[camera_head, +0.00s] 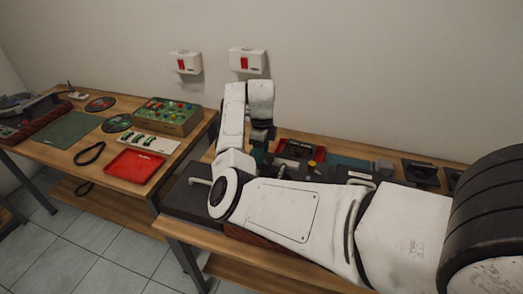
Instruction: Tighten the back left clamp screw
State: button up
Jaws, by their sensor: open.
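A pale handle (200,181) sticks out of a dark block (183,200) left of my arm's elbow. I cannot make out which part is the back left clamp screw; my arm hides much of this table.
Dark trays (420,172) stand at the right end of this table. The left table (60,152) holds a red tray (134,166), a box of coloured parts (168,115), a green mat (63,130) and a black loop (89,153). Two white boxes (247,61) hang on the wall behind.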

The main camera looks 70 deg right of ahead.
notch_tip(320, 180, up, 11)
jog(key=b, duration=0.1)
jog(key=shift+b, duration=0.35)
jog(key=shift+f, duration=0.15)
dwell(0.4)
